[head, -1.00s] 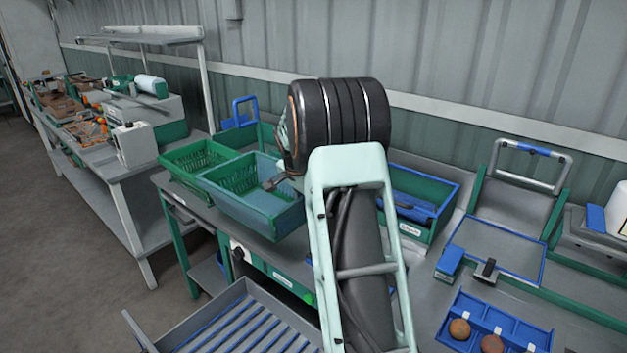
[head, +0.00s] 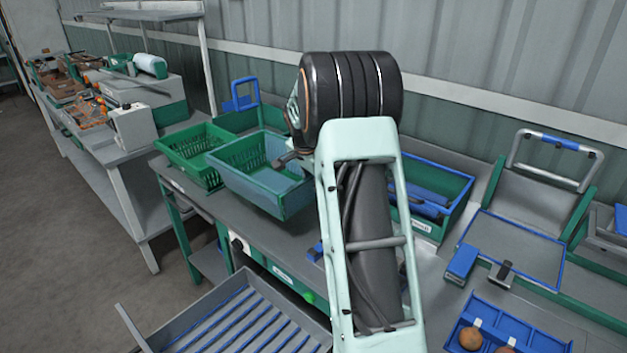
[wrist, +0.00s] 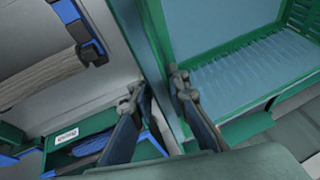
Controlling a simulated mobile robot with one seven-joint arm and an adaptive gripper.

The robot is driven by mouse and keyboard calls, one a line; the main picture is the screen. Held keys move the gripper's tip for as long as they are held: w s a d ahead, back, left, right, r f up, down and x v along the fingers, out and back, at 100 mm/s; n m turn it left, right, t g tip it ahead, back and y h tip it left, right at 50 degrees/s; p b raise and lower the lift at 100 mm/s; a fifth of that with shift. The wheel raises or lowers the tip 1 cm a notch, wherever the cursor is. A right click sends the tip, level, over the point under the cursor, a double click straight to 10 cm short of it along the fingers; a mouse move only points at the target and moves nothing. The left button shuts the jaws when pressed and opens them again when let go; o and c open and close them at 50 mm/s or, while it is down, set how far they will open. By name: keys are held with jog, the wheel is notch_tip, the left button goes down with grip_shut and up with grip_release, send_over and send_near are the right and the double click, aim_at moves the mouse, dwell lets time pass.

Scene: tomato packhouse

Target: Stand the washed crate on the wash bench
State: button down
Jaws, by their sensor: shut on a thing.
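A green crate with a bluish inner face (head: 262,199) hangs from my gripper (head: 285,160) above the grey bench top (head: 190,198). It looks slightly tilted, with its near corner low and a gap to the bench. In the wrist view my two fingers (wrist: 158,88) are closed on the crate's green side rim (wrist: 152,28), one finger on each side. The crate's bluish floor and ribbed wall show to the right there. In the head view my arm hides part of the crate's right side and the fingertips show only in part.
Another green slotted crate (head: 180,146) stands on the bench left of the held one. A green box with blue items (head: 425,226) stands right, beyond my arm. A slatted grey tray (head: 215,318) is in front. A blue tray (head: 530,334) holds brown round things.

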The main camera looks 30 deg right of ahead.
notch_tip(320, 180, down, 7)
jog(key=b, duration=0.4)
jog(key=shift+r, duration=0.2)
jog(key=shift+w+f+b, duration=0.15)
jog(key=shift+f+b, duration=0.15)
jog(key=shift+b, duration=0.3)
dwell(1.1)
jog(key=c, duration=1.8)
grip_release()
jog(key=shift+f, duration=0.15)
jog(key=shift+c, duration=1.6)
jog(key=shift+r+p, duration=1.8)
jog(key=shift+r, duration=1.8)
